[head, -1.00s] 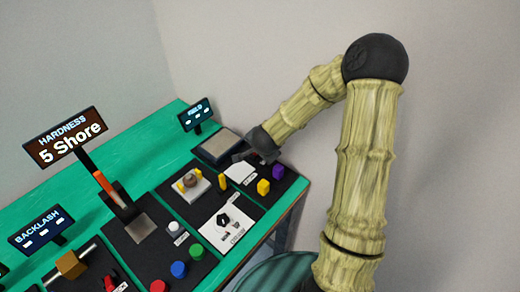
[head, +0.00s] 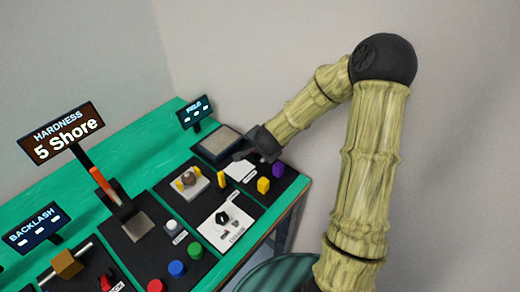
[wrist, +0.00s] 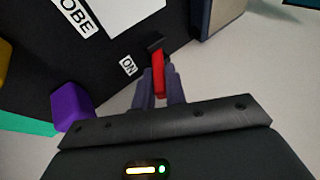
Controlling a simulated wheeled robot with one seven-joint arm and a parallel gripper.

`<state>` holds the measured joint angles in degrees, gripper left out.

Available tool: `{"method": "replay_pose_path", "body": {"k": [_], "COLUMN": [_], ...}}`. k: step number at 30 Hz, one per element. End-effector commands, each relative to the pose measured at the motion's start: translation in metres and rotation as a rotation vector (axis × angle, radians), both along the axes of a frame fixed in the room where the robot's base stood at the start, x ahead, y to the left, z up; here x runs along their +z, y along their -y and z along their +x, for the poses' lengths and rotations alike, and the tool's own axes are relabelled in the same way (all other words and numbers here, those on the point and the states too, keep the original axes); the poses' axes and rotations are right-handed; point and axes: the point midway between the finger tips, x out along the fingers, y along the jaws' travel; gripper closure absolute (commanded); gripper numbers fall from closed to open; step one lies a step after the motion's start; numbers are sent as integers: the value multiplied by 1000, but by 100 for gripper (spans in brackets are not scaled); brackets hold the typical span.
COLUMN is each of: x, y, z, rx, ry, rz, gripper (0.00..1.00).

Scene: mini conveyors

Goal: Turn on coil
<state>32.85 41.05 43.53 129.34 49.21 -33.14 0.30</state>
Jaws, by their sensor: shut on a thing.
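A small red lever (wrist: 159,80) stands up from a dark panel beside a white "ON" label (wrist: 128,65) in the wrist view. My gripper (wrist: 160,74) is shut on the red lever, with one dark finger on each side of it. In the head view my gripper (head: 241,155) is low at the far right station, below the "FIELD" display (head: 195,112). The lever is hidden there by the gripper. A flat grey-topped box (head: 217,144) stands just left of the gripper; I cannot tell if it is the coil.
A purple block (wrist: 71,106) lies close to my gripper's left in the wrist view. Yellow blocks (head: 263,185) and a white card (head: 240,172) are also on the panel. A "HARDNESS" display (head: 62,133) and more stations fill the left side of the green table (head: 135,130).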

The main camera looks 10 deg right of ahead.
Motion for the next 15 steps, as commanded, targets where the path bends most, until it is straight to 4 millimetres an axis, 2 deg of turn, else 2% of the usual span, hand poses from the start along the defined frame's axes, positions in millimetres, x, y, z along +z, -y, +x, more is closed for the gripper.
{"method": "replay_pose_path", "body": {"k": [3, 15], "x": [-5, -1], "y": [2, 2], "z": [0, -3], "rx": [-2, 0], "ry": [35, 73], "rz": [19, 47], "gripper": [100, 100]}}
